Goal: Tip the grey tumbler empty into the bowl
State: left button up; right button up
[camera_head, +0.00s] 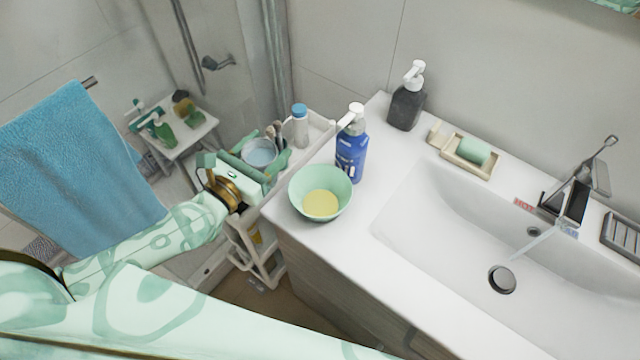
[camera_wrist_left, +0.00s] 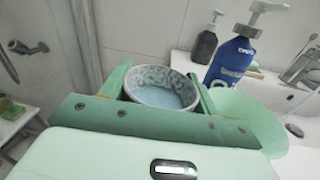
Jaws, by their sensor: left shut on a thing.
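The grey tumbler (camera_head: 260,146) is at the cart, left of the counter, in the head view. My left gripper (camera_head: 262,162) is shut on it, with a green finger on either side. In the left wrist view the tumbler (camera_wrist_left: 150,75) looks upright, speckled grey, with pale blue content inside. The light green bowl (camera_head: 310,184) stands on the counter's left front corner, just right of the gripper and apart from the tumbler. Something yellow lies inside the bowl. The bowl (camera_wrist_left: 248,112) also shows at the right in the left wrist view. My right gripper is not seen.
A blue pump bottle (camera_head: 351,150) stands right behind the bowl. A white bottle with a blue cap (camera_head: 300,128) and brushes stand on the cart (camera_head: 322,130). A dark dispenser (camera_head: 406,105), soap dish (camera_head: 462,160) and sink (camera_head: 450,240) are farther right.

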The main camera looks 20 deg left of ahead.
pick_arm(q)
jog(key=shift+d+r+p, duration=0.2)
jog(key=shift+r+p, duration=0.15)
jog(key=shift+s+d+r+m+g+y+p, duration=0.15)
jog(key=shift+d+r+m+p, duration=0.55)
jog(key=shift+p, duration=0.95)
jog(key=shift+s+d+r+m+g+y+p, duration=0.1)
jog(key=shift+d+r+m+p, duration=0.2)
jog(key=shift+d+m+p, duration=1.1)
jog(key=shift+s+d+r+m+g+y+p, duration=0.15)
jog(key=shift+d+r+m+p, duration=0.5)
jog(key=shift+p, duration=1.25)
jog(key=shift+a+f+m, duration=0.1)
jog(key=shift+f+m, duration=0.05)
jog(key=shift+m, duration=0.1)
jog(key=shift+d+r+m+p, duration=0.35)
jog(key=shift+m+p, duration=0.55)
jog(key=shift+p, duration=0.4)
jog(key=shift+m, duration=0.3)
jog(key=shift+d+r+m+y+p, duration=0.15)
jog(key=shift+m+y+p, duration=0.2)
jog(key=shift+p, duration=0.3)
jog(key=shift+d+f+m, duration=0.15)
jog(key=shift+f+m, duration=0.5)
jog(key=shift+m, duration=0.2)
